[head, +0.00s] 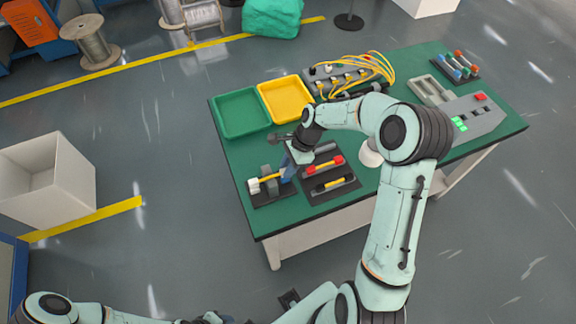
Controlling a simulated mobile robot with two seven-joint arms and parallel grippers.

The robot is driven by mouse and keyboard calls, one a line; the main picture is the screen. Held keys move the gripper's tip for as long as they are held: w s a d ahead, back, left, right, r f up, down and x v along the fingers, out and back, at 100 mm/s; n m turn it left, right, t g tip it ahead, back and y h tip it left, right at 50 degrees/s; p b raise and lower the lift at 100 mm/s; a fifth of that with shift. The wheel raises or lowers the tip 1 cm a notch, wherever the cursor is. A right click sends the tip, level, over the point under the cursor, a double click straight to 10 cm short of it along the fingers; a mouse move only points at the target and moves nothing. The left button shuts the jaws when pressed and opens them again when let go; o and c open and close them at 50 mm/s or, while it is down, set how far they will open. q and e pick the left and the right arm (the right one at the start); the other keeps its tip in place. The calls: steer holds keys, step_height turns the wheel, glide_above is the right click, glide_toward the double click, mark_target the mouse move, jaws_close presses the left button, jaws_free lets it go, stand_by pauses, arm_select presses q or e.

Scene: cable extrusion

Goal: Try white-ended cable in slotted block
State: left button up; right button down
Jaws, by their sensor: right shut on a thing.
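My right gripper (287,172) is over the front left of the green table and is shut on a short yellow cable (270,178). The cable's white end (254,186) points left, away from the fingers. The cable lies at the grey slotted block (266,171), on a dark base (272,198). I cannot tell whether it is seated in the slot. The gripper hides the cable's right part. My left arm runs along the bottom edge; a small dark part (289,300) there may be its gripper, but its fingers are unclear.
A dark rack (333,197) holding red-ended and dark-ended cables stands right of the block. Green (240,113) and yellow (287,98) trays lie behind. A rack with looped yellow cables (350,75), a grey device with green lights (473,117) and a small coloured-part holder (457,66) stand farther back.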

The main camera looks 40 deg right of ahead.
steer(key=shift+f, duration=0.1)
steer(key=c, duration=0.9)
jaws_free()
steer(key=p+v, duration=0.1)
steer(key=v, duration=1.2)
